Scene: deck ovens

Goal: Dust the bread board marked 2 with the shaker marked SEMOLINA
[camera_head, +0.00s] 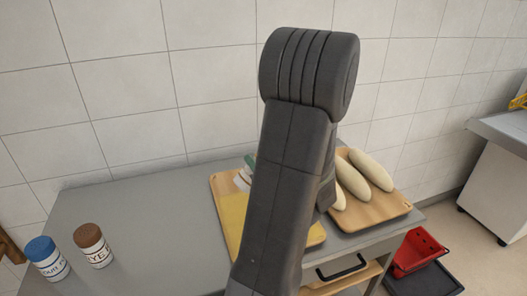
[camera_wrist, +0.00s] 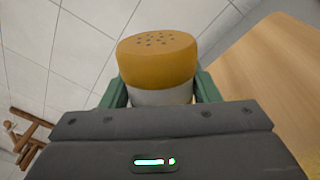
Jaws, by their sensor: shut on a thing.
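In the wrist view my gripper (camera_wrist: 160,92) has its green fingers closed around a white shaker (camera_wrist: 160,97) with a mustard perforated cap (camera_wrist: 157,58). Its label is not visible. In the head view the white shaker body (camera_head: 241,180) shows beside my arm, apparently tilted, over a wooden bread board (camera_head: 218,187). My arm hides much of that board, and a yellower area shows on its surface. A second board (camera_head: 372,215) to the right holds pale loaves (camera_head: 371,170). I can read no number on either board. The board near the shaker also shows in the wrist view (camera_wrist: 260,85).
A blue-capped shaker (camera_head: 47,258) and a brown-capped shaker (camera_head: 92,245) stand at the grey table's (camera_head: 150,225) left, labels partly readable. A red crate (camera_head: 417,252) sits low at the right. The table between shakers and boards is clear. A tiled wall stands behind.

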